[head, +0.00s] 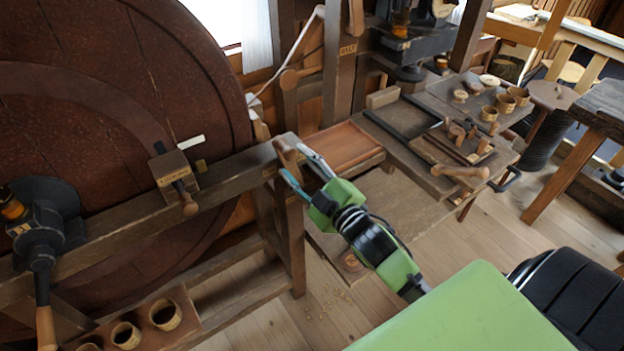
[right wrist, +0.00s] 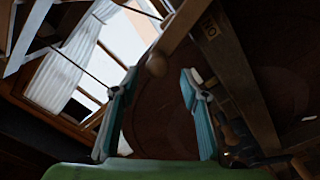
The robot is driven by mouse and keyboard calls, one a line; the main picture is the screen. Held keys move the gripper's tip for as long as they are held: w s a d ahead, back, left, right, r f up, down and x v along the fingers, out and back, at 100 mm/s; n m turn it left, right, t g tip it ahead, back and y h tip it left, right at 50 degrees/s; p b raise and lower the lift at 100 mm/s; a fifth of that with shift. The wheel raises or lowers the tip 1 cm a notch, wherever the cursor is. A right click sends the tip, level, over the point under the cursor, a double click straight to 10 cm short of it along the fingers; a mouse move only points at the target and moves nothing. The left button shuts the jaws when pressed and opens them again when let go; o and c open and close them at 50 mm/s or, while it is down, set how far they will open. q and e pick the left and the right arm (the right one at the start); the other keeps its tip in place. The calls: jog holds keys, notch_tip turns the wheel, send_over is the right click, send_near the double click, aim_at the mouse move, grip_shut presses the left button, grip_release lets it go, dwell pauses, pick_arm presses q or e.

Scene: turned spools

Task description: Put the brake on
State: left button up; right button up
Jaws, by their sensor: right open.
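A wooden lever (head: 286,152) stands at the right end of the frame beam, beside the big brown wheel (head: 130,65). My left gripper is out of view.
A labelled block with a wooden-knobbed rod (head: 173,170) sits on the beam (head: 225,185). A bench with tools and cups (head: 410,150) is at the right.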

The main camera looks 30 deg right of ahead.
jog(key=s, duration=0.7)
jog(key=shift+s+d, duration=0.25)
jog(key=s+f+m+g+h+b, duration=0.1)
jog(key=s+f+m+g, duration=0.15)
jog(key=f, duration=1.15)
jog(key=s+d+f+m+g, duration=0.1)
jog(key=s+f+g, duration=0.25)
jog(key=f, duration=1.05)
jog(key=s+f+m+g+h+b, duration=0.1)
jog(key=s+f+m+g, duration=0.2)
jog(key=f, duration=1.1)
jog(key=s+a+f+g, duration=0.1)
jog(key=s+f+g, duration=0.1)
jog(key=s+f, duration=0.5)
jog(key=s+a+f+m+g+b, duration=0.1)
jog(key=s+f+g, duration=0.2)
jog(key=s+f, duration=0.4)
jog(key=s+a+f+g+b, duration=0.1)
jog(key=s+f, duration=0.7)
jog(key=s, duration=0.9)
jog(key=shift+a+g, duration=0.55)
jog(key=shift+g, duration=0.45)
